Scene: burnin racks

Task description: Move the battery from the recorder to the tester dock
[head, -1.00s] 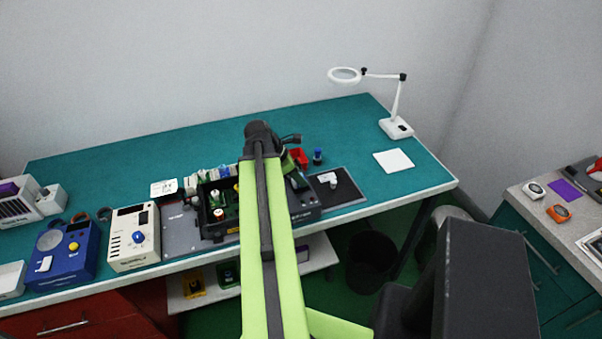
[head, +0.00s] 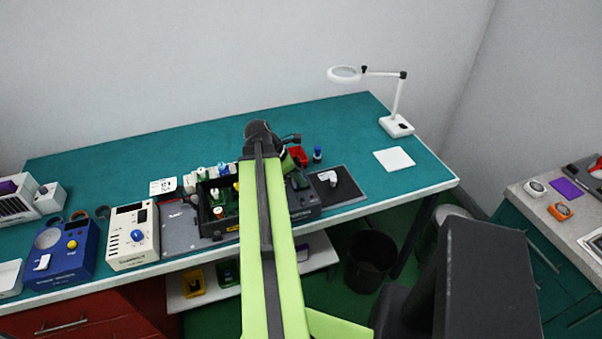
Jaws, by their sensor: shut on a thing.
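My gripper (head: 290,141) is over the middle of the teal bench, beyond the end of my green arm. Its wrist and part of the hand show. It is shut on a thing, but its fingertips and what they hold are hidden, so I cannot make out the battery. Below and behind my arm is a black open case (head: 211,232) with several small green, white and yellow parts. I cannot tell whether it is the recorder. At the left are a cream device with a blue knob (head: 120,256) and a blue device with a yellow knob (head: 85,266); neither is clearly the tester dock.
A black bin (head: 370,265) is on the floor.

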